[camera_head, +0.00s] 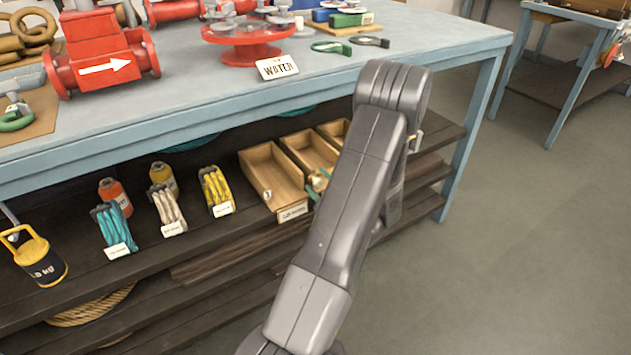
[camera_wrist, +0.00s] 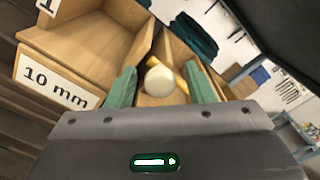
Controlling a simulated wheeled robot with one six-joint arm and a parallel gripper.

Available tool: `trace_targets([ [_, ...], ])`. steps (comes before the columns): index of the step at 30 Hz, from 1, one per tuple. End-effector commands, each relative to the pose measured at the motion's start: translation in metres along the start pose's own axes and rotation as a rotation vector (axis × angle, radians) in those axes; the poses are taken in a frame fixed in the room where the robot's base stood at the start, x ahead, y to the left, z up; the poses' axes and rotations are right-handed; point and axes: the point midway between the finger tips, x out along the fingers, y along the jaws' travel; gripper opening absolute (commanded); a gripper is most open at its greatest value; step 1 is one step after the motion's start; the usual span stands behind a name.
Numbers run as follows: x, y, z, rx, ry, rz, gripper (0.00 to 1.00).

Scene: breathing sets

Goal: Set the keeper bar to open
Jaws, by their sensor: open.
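In the wrist view a round cream knob (camera_wrist: 159,80) sits between my gripper's (camera_wrist: 161,90) two green fingertips. A yellow bar-like piece (camera_wrist: 181,82) shows just behind the knob; it may be the keeper bar, but I cannot tell its setting. My gripper is open, with a finger on either side of the knob; contact is not clear. In the head view my gripper (camera_head: 318,184) is at the front of the wooden bins, mostly hidden behind my arm. A small brass-coloured part shows between the green fingertips there.
A wooden bin (camera_head: 262,191) stands left of my gripper on the dark shelf, its "10 mm" label (camera_wrist: 55,87) close to the left finger. Rope bundles, including a yellow one (camera_head: 214,183), sit further left. The blue-grey bench top (camera_head: 190,88) overhangs the shelf. The floor (camera_head: 530,240) at right is clear.

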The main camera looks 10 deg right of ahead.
Motion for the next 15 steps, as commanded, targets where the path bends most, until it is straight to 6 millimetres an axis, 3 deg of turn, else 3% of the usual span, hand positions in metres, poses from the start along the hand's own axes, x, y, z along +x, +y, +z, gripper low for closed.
trace_targets([
  [6,0.017,0.0,0.0,-0.001,0.0,0.0,0.48],
  [14,0.018,0.0,0.0,0.0,0.0,0.0,0.48],
  [15,0.018,0.0,0.0,0.0,0.0,0.0,0.44],
])
